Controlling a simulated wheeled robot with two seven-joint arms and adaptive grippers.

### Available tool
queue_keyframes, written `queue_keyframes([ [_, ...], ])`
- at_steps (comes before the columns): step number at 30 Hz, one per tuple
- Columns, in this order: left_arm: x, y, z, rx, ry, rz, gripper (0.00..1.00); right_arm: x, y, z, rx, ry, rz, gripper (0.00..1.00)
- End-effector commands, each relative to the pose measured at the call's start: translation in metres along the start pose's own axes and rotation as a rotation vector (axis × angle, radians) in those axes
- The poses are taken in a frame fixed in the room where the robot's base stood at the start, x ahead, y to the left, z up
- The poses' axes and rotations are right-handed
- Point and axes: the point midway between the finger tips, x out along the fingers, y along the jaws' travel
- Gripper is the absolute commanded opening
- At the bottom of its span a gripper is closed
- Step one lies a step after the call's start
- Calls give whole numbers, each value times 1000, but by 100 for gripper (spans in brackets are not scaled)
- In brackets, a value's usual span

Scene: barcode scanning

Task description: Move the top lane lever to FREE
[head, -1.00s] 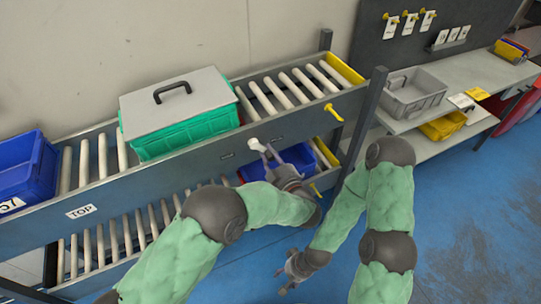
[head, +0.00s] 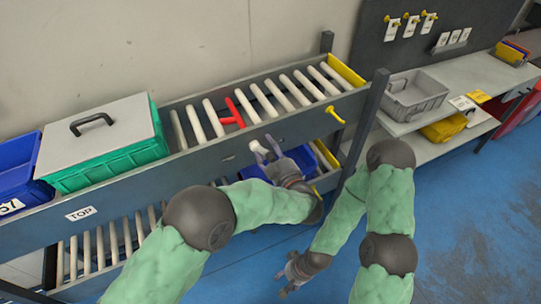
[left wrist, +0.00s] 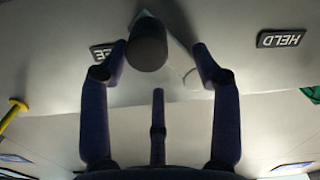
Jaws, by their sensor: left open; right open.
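The top lane lever's dark round knob (left wrist: 147,45) shows in the left wrist view, its pale arm partly hidden behind it. The knob stands beside the FREE label (left wrist: 102,52), whose first letters are covered by a finger. The HELD label (left wrist: 281,38) is well off to the right in this inverted view. My left gripper (left wrist: 160,50) is open, its fingers on either side of the knob with a gap to the right finger. In the head view the left gripper (head: 266,149) is at the top lane's front rail (head: 190,170). My right gripper (head: 286,281) is open, low over the floor.
A green crate with grey lid (head: 105,145) sits on the top rollers beside a blue bin (head: 18,165). A red stop (head: 232,113) stands among the rollers. A yellow handle (head: 335,115) projects at the right. Another blue bin (head: 298,160) is on the lower lane.

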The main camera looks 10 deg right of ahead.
Motion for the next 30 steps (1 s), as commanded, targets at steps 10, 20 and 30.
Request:
queue_keyframes([
  [10, 0, 31, -60, -24, 34, 20, 49, -2, 0, 0, 0, 0, 0, 56],
  [20, 0, 28, -56, -17, 25, 14, 49, -1, 0, 0, 0, 0, 0, 56],
  [30, 0, 26, -54, -15, 22, 13, 49, -1, 0, 0, 0, 0, 0, 56],
])
